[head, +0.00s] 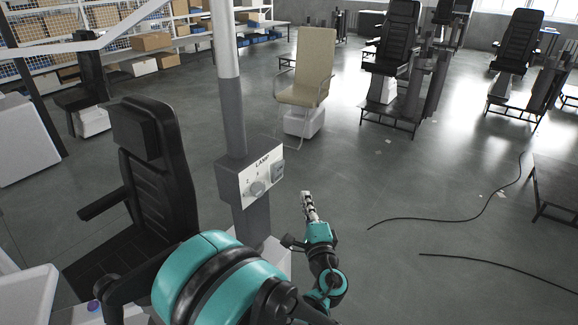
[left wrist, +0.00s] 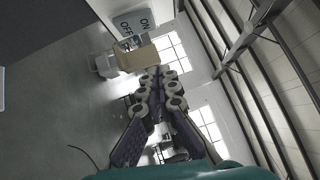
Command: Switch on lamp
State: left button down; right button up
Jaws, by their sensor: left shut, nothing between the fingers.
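The grey lamp control box (head: 250,172), labelled LAMP, is fixed to an upright column left of centre in the head view. Its face has a round knob (head: 257,188) and a small grey switch (head: 278,170). My left gripper (head: 306,196) is to the right of the box and apart from it, shut and empty. In the left wrist view its fingers (left wrist: 157,78) are together and point up the picture. A grey panel marked ON and OFF (left wrist: 133,22) shows beyond them at the top. The switch position cannot be read. My right gripper is not in view.
The column (head: 226,90) rises above the box. A black seat (head: 155,170) stands to its left and a beige chair (head: 306,68) behind it. Cables (head: 440,218) lie on the floor at right. Floor right of my gripper is mostly open.

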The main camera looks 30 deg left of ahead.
aim_at(278, 172)
pick_arm(q)
jog(key=shift+a, duration=0.1)
jog(key=s+a+x, duration=0.1)
jog(key=a+x, duration=0.1)
jog(key=x, duration=1)
jog(key=shift+a+r+b, duration=0.25)
jog(key=shift+b, duration=0.2)
jog(key=shift+s, duration=0.1)
